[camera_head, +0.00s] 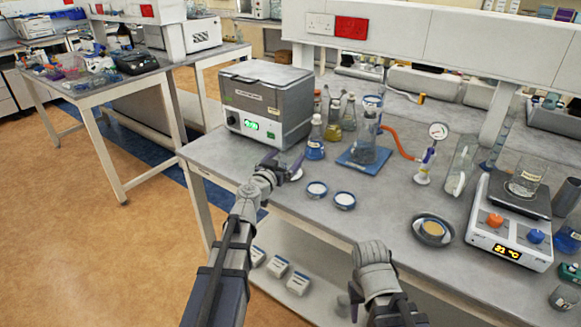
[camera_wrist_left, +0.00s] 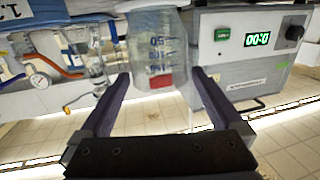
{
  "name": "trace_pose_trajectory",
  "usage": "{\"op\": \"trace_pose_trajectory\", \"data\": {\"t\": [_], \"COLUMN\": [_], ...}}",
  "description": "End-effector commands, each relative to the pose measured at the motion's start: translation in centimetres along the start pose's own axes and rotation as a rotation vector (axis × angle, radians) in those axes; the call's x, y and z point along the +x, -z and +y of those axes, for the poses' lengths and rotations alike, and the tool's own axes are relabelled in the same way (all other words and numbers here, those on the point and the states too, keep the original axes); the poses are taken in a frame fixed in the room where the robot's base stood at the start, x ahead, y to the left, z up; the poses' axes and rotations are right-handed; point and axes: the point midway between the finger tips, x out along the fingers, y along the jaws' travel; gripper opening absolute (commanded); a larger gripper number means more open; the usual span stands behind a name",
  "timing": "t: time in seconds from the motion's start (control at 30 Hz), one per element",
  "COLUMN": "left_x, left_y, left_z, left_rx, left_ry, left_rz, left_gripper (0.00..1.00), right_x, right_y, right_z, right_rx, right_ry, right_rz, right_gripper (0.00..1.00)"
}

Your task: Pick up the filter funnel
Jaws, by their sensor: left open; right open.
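The filter funnel (camera_head: 371,108) appears to be the pale piece with a blue rim on top of the glass flask (camera_head: 364,150). That flask stands upright on a blue mat (camera_head: 350,161), and an orange hose runs from it to a gauge. My left gripper (camera_head: 297,168) is open and empty at the table's front edge, left of the funnel and apart from it. In the left wrist view a clear vessel with blue marks (camera_wrist_left: 155,45) shows beyond the open fingers; I cannot tell which vessel it is. My right gripper (camera_head: 349,300) is open, low in front of the table.
A grey oven (camera_head: 268,100) stands at the back left. Several small flasks (camera_head: 333,132) stand between it and the mat. Two shallow dishes (camera_head: 344,200) lie near the front edge. The gauge (camera_head: 438,131) and a hotplate (camera_head: 510,238) are to the right.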

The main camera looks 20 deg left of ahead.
Motion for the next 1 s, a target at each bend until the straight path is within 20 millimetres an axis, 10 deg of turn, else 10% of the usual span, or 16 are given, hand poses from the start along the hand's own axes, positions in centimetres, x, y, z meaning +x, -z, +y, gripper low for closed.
{"op": "trace_pose_trajectory", "data": {"t": [0.47,1.0], "left_x": [3.5,3.5], "left_y": [-0.2,-0.2], "left_z": [0.1,0.1], "left_rx": [0.001,0.001], "left_ry": [0.0,0.0], "left_rz": [0.001,0.001], "left_gripper": [0.99,0.38], "right_x": [0.4,0.4], "right_y": [0.0,0.0], "right_z": [0.0,0.0], "right_rx": [0.0,0.0], "right_ry": [0.0,0.0], "right_rz": [0.0,0.0], "right_gripper": [0.46,0.46]}}
